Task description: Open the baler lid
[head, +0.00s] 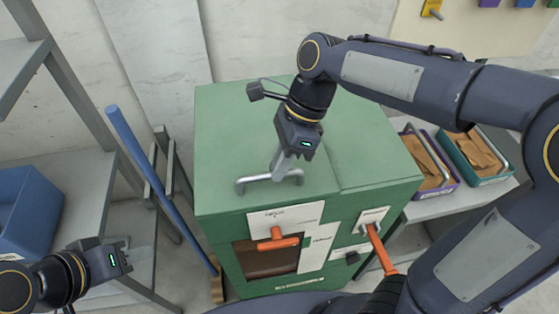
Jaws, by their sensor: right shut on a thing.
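The baler is a green cabinet with a flat green lid (232,127) on top, and the lid looks closed. A grey bar handle (256,180) is fixed near the lid's front edge. My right gripper (283,176) reaches down from the upper right and is shut on this handle. The baler's front has an orange handle (277,240) on a white plate over a dark opening, and an orange lever (380,249) at the right. My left gripper (125,256) is at the lower left, away from the baler; its fingers are too unclear to judge.
A blue-handled broom (150,170) leans left of the baler. A grey shelf (62,165) with a blue bin (30,212) stands at the left. Trays of brown envelopes (474,155) sit on a counter at the right. A wall is behind.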

